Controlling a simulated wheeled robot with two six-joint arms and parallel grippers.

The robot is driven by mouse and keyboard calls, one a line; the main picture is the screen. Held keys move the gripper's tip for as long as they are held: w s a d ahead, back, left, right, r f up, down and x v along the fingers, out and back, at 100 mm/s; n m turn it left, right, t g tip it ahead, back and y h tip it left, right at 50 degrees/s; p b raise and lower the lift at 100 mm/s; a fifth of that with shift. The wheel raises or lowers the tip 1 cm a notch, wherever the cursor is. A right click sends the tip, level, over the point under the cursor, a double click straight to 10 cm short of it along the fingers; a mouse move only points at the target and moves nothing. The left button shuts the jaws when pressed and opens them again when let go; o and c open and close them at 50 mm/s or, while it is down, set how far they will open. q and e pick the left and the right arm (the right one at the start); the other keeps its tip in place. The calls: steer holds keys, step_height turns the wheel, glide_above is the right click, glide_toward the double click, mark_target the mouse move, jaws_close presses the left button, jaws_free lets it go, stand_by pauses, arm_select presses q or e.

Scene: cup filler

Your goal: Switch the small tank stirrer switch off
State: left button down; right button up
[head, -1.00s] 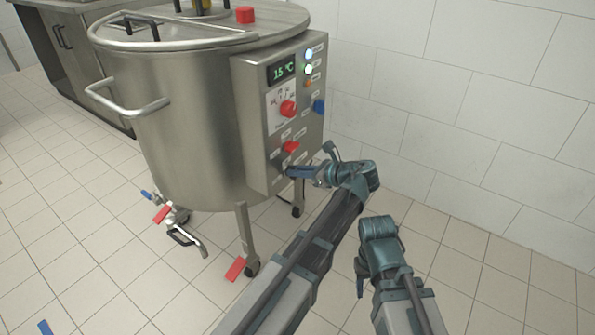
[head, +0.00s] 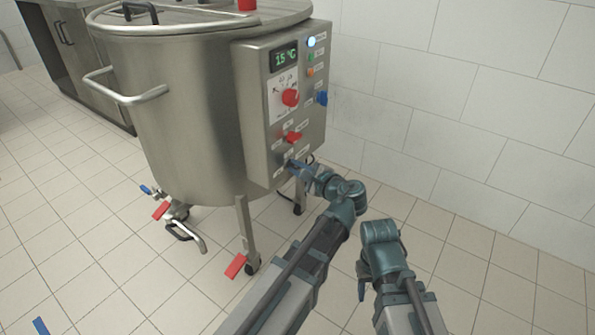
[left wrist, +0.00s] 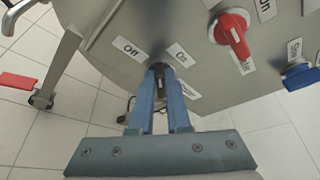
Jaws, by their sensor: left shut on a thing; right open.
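The small steel tank (head: 185,110) has a control panel (head: 252,120) on its right side. My left gripper (head: 293,166) reaches the panel's lower part. In the left wrist view, my left gripper's blue fingers (left wrist: 159,85) are shut on a small dark switch (left wrist: 158,67) between the labels "Off" (left wrist: 127,47) and "On" (left wrist: 180,55). The fingertips hide most of the switch, so its exact angle is hard to tell. On the panel, the top light (head: 311,41) glows blue-white and the green light (head: 311,57) below looks dim. My right gripper (head: 361,282) is empty, away from the panel.
A red switch (left wrist: 233,30) and a blue knob (left wrist: 300,76) sit close to the held switch. A red dial (head: 290,97) is higher on the panel. A tank leg (head: 246,235) stands below. The tiled floor at the right is free.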

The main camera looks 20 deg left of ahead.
arm_select(q)
steer(key=shift+s+f+n+t+y+b, duration=0.2)
steer(key=shift+n+t+b, duration=0.25)
steer(key=shift+n+b, duration=0.55)
steer(key=shift+w+f+n+t+y+b, duration=0.15)
steer(key=shift+f+n+t+b, duration=0.2)
steer(key=shift+n+b, duration=0.6)
steer(key=shift+s+f+n+t+y+b, duration=0.2)
steer(key=shift+n+t+b, duration=0.3)
steer(key=shift+n+b, duration=0.5)
steer(key=shift+a+r+n, duration=0.1)
steer(key=shift+n, duration=0.25)
steer(key=c, duration=0.9)
jaws_free()
